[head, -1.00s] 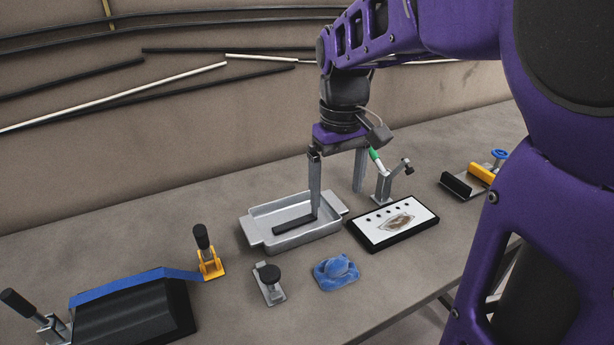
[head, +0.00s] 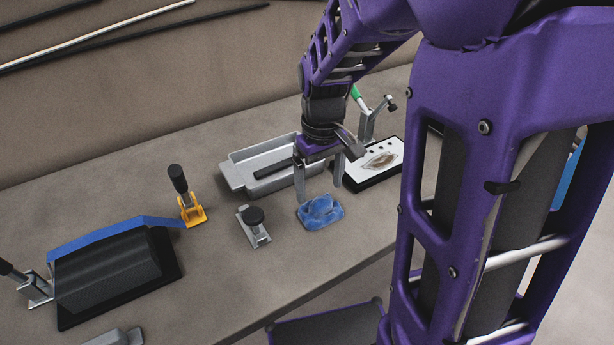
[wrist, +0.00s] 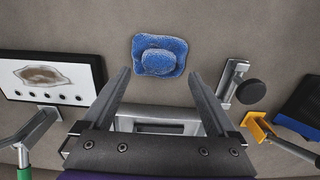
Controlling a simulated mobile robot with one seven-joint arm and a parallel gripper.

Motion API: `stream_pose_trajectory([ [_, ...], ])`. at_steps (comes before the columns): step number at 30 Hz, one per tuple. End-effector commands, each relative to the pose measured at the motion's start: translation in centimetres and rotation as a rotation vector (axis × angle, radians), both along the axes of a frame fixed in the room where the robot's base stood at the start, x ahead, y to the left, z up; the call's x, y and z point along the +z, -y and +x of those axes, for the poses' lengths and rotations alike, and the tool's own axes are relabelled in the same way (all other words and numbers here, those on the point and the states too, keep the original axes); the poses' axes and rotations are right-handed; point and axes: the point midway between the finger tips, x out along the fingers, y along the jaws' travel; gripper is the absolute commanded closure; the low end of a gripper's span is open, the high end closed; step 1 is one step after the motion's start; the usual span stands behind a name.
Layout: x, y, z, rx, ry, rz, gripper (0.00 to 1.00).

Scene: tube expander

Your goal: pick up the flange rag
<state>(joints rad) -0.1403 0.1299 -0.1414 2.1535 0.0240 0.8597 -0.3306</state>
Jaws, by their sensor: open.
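The flange rag (head: 320,212) is a crumpled blue cloth lying on the bench near its front edge. In the wrist view the rag (wrist: 160,55) lies beyond the fingertips, roughly centred between them. My gripper (head: 320,197) is open and empty, with its fingers pointing down close to the rag in the head view. In the wrist view my gripper (wrist: 159,75) has its two fingers spread wide, wider than the rag. I cannot tell exactly how high the fingertips are above the bench.
A metal tray (head: 235,172) holding a dark bar stands behind the rag. A black-knobbed clamp (head: 254,225) is to its left, a white board with a brown stain (head: 385,160) to its right. A yellow toggle clamp (head: 190,205) and a black block (head: 110,270) stand farther left.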

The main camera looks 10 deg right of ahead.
Motion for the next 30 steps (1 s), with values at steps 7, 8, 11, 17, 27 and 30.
stream_pose_trajectory([
  [7,-3.1,0.3,-0.3,-0.001,-0.002,0.0,0.07],
  [8,-3.1,0.3,-0.3,-0.001,-0.001,0.0,0.07],
  [11,-3.1,0.3,-0.2,-0.001,0.0,0.0,0.07],
  [17,-3.1,0.3,-0.2,-0.001,0.0,0.0,0.21],
  [27,-3.1,0.3,-0.2,-0.001,0.0,0.0,0.83],
  [30,-3.1,0.3,-0.2,-0.001,0.0,0.0,0.99],
])
